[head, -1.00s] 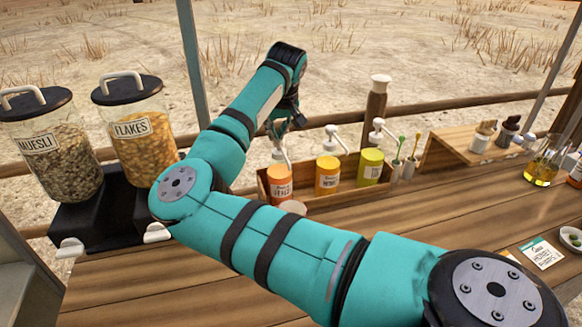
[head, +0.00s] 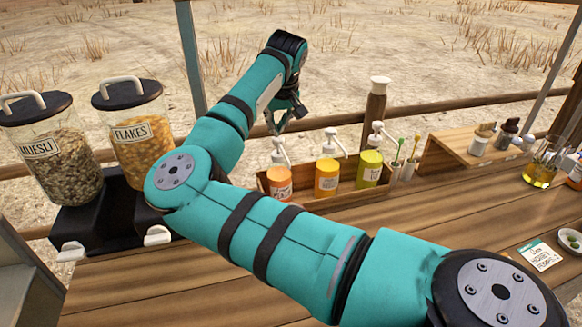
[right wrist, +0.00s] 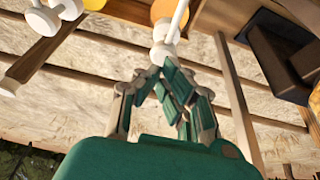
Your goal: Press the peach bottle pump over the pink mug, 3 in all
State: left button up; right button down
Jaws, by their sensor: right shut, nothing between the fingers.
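The peach bottle (head: 279,183) is an orange bottle with a white pump, at the left end of a wooden tray. My right gripper (head: 299,108) is shut and empty, fingertips down, a little above its pump head. In the right wrist view my closed fingertips (right wrist: 165,72) point at the white pump head (right wrist: 161,52), very close to it; I cannot tell whether they touch. The orange body of the peach bottle (right wrist: 162,9) shows at the top edge there. The pink mug is not visible; my right forearm covers the counter in front of the bottle. My left gripper is out of view.
Yellow (head: 326,178) and yellow-green (head: 369,168) pump bottles stand right of the peach bottle in the wooden tray (head: 340,200). Muesli (head: 50,150) and flakes (head: 140,130) dispensers stand left. A handwritten card (head: 540,255) lies at the right.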

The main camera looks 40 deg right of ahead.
aim_at(278, 139)
jog(key=shift+f, duration=0.2)
jog(key=shift+a+f+b, duration=0.1)
jog(key=shift+f+b, duration=1.35)
jog(key=shift+b, duration=0.05)
jog(key=shift+s+r, duration=0.1)
jog(key=shift+r, duration=0.1)
jog(key=shift+r+p, duration=0.7)
jog(key=shift+r, duration=0.7)
jog(key=shift+r, duration=0.15)
notch_tip(278, 139, up, 6)
jog(key=p, duration=0.3)
